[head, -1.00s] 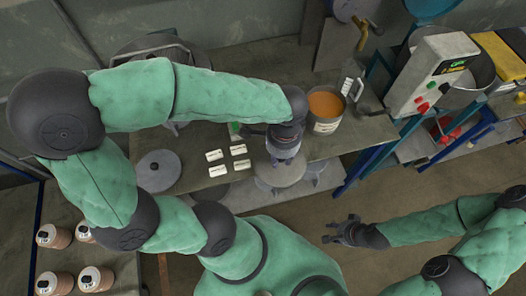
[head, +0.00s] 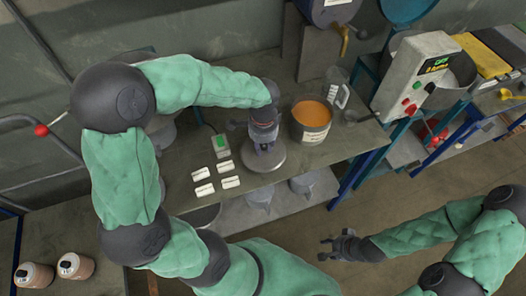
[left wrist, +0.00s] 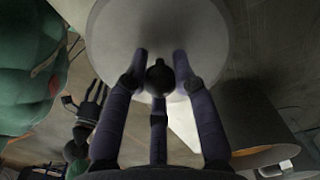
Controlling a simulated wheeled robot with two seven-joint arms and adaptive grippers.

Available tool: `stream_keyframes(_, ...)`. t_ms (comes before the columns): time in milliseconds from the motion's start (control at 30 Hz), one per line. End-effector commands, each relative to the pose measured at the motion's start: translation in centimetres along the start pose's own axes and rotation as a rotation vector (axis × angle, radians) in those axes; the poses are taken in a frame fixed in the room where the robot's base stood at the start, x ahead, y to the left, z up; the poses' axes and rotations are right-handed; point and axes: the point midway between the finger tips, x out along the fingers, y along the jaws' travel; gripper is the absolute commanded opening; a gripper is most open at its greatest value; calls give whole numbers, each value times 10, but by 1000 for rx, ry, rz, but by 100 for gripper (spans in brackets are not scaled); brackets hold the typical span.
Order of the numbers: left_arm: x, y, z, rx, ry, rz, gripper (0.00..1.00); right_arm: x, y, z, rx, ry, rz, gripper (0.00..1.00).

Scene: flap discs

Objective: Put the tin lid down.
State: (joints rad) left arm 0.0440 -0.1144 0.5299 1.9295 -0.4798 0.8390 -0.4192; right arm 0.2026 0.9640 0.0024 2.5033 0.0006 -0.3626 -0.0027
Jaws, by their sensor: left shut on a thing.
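The tin lid is a round grey disc (head: 267,163) with a dark knob. My left gripper (head: 264,146) points down and is shut on its knob. In the left wrist view, the knob (left wrist: 158,77) sits between the fingers and the pale lid (left wrist: 205,35) spreads out beyond them. The lid is over the front part of the bench top; whether it touches the bench cannot be told. My right gripper (head: 328,245) is open and empty, in front of the bench.
The bench (head: 335,150) holds a tin of orange liquid (head: 311,122), a clear jug (head: 336,88), several white labelled blocks (head: 202,190) and a small green device (head: 221,146). A control box (head: 415,75) stands at right. Metal cones (head: 258,197) sit on the lower shelf.

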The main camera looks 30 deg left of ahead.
Motion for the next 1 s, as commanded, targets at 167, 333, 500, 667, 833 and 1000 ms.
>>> stream_keyframes(167,17,-7,-1,-1,-2,2,0,7,2,0,0,0,0,40)
stream_keyframes(333,39,-7,-2,0,0,0,0,14,5,-1,0,0,0,40)
stream_keyframes(500,39,-7,-2,0,1,-1,0,13,5,0,0,0,0,40)
stream_keyframes(667,40,-7,-2,0,1,0,0,14,5,-1,0,0,0,40)
stream_keyframes(833,42,-7,-2,0,0,0,50,15,5,-1,0,0,0,40)
stream_keyframes(1000,42,-7,-2,0,0,0,51,15,5,-1,0,0,0,40)
